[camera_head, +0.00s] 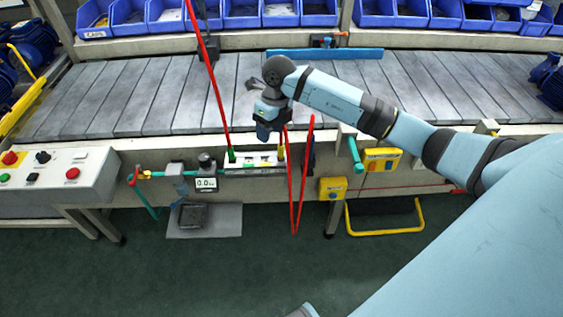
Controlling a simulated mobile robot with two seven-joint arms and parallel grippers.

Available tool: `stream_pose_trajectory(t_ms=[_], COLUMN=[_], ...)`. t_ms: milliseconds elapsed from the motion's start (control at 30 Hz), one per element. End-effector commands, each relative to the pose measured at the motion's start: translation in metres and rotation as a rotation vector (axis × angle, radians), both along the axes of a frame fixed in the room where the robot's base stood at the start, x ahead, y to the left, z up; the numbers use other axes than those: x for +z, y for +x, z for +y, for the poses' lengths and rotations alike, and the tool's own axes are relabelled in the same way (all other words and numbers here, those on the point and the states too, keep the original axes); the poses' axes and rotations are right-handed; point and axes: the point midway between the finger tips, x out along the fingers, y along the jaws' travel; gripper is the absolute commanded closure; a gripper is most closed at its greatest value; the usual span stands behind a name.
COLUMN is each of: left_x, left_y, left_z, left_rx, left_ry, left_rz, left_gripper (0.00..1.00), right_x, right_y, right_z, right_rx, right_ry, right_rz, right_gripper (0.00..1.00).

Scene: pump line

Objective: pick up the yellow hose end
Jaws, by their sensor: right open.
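A small yellow piece (281,151), which looks like the yellow hose end, shows at the right side of a white block (240,166) on the front of the line. A red hose (292,190) hangs in a narrow loop beside it. My right gripper (264,135) is open, pointing down just above and left of the yellow piece, apart from it as far as I can tell. Its fingers are small and dark here, and the gripper partly covers the area behind it. My left gripper does not show.
Another red hose (209,70) runs down to a green end (231,154) at the block's left. A gauge (206,183) and a button panel (55,175) stand left. A yellow box (332,188) and yellow handle (385,232) are right. The slatted conveyor (120,95) lies behind.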

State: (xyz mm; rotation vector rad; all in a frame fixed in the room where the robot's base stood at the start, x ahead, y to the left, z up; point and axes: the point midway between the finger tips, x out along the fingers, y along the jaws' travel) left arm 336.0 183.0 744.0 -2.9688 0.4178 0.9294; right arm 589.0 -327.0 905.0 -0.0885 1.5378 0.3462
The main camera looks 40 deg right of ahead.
Motion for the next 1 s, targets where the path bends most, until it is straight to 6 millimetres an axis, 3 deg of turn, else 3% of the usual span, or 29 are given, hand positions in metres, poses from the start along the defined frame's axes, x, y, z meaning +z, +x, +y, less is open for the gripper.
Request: stream_pose_trajectory(t_ms=[33, 100, 200, 500, 833, 1000], left_x=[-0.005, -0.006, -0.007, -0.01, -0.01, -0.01], left_y=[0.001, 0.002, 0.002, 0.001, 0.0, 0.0], left_z=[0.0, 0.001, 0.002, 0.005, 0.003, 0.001], left_rx=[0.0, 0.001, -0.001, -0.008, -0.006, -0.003], left_ry=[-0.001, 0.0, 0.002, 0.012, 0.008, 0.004], left_rz=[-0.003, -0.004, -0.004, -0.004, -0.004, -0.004], left_gripper=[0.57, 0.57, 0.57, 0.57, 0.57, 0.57], right_x=[0.002, 0.006, -0.001, -0.057, -0.081, -0.105], right_y=[0.006, 0.01, 0.011, 0.01, 0.01, 0.008], right_z=[-0.016, -0.03, -0.037, -0.036, -0.037, -0.039], right_rx=[-0.017, -0.034, -0.045, -0.045, -0.044, -0.044], right_ry=[-0.072, -0.134, -0.168, -0.165, -0.164, -0.162], right_rz=[-0.004, -0.002, 0.001, 0.002, 0.0, 0.003], right_gripper=[0.46, 0.46, 0.46, 0.46, 0.46, 0.46])
